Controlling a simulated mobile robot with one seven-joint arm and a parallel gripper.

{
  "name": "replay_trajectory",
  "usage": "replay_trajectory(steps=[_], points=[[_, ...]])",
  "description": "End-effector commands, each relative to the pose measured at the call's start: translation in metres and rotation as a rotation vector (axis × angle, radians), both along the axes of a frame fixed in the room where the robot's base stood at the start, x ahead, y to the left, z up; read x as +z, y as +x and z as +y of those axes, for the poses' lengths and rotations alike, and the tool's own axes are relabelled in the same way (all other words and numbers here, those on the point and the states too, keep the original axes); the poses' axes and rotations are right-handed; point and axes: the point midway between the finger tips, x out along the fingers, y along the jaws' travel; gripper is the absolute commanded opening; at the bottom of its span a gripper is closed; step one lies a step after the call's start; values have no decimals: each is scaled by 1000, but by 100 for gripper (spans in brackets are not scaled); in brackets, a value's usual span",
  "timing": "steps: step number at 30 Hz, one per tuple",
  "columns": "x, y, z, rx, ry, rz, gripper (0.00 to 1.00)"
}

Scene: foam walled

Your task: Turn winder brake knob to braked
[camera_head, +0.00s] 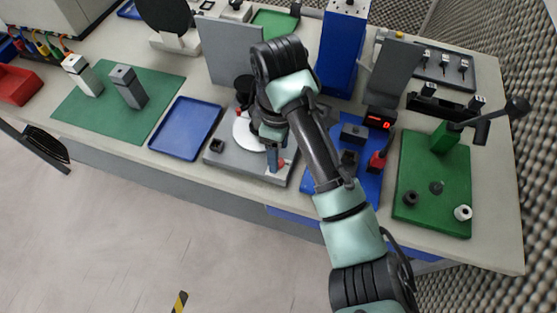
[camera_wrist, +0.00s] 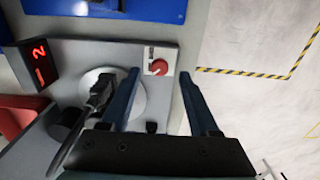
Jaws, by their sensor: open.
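The winder (camera_head: 222,160) is a grey base with a white disc, partly hidden behind my arm in the head view; its base also shows in the wrist view (camera_wrist: 90,50). The brake knob (camera_wrist: 158,67) is small, round and red, on a pale label plate at the winder's corner near the front table edge. My gripper (camera_wrist: 158,76) is open, with its two dark blue fingers on either side of the knob in the wrist view. No contact is visible. The knob's pointer and the small label marks are too small to read.
A black lever-like part (camera_wrist: 97,100) lies over the white disc (camera_wrist: 125,93), beside one finger. A red-digit display (camera_head: 379,120) stands on the neighbouring blue board (camera_head: 313,185). A blue tray (camera_head: 186,128) lies left of the winder. Open floor (camera_head: 120,210) lies in front.

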Motion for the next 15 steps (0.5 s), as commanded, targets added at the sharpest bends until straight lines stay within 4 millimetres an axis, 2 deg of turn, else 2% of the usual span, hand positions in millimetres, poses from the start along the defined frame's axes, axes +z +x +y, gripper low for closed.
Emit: replay_trajectory(steps=[1,6,15], points=[[-9,0,0,-1,1,1,62],[-25,0,0,0,0,0,62],[-31,0,0,0,-1,-2,62]])
